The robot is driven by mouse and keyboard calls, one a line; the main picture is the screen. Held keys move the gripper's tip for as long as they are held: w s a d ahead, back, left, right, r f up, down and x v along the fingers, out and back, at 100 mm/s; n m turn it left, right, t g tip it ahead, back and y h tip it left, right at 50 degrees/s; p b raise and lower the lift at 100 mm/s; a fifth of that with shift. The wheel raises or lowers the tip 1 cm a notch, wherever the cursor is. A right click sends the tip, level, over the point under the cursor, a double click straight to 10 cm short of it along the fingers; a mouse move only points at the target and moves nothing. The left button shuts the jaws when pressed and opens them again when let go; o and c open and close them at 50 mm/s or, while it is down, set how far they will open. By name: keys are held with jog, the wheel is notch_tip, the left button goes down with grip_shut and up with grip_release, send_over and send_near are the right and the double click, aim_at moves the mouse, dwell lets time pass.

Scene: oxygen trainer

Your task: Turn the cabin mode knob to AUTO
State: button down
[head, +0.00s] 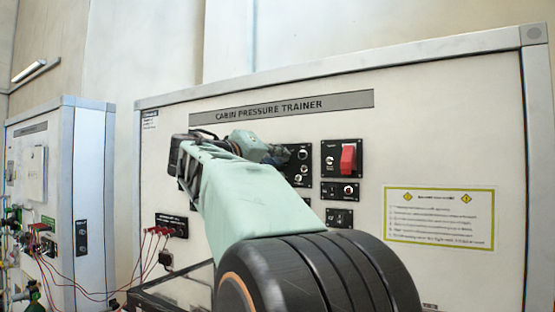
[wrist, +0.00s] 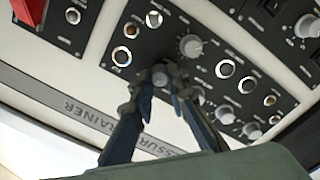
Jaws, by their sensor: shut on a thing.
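My gripper (wrist: 165,75) is at the black control panel (wrist: 130,25) in the wrist view. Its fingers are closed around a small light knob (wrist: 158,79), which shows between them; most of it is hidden. I cannot read its label or which way it points. In the head view my gripper (head: 275,155) reaches the trainer board (head: 440,130) just below the title strip, and my arm hides the knob there.
Other grey knobs (wrist: 190,46) and several round switches sit close around the fingers. A red switch cover (head: 348,158) is to the right. A yellow-bordered notice (head: 440,217) is further right. Red leads (head: 152,245) hang at the lower left.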

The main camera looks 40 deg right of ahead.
jog(key=n+p, duration=0.2)
jog(key=n, duration=0.9)
jog(key=shift+n+t, duration=0.3)
jog(key=shift+n, duration=0.1)
jog(key=shift+f+n, duration=0.1)
jog(key=shift+n, duration=0.2)
jog(key=c, duration=1.9)
grip_release()
jog(key=v, duration=0.7)
jog(key=shift+s+a, duration=0.15)
jog(key=shift+a, duration=0.1)
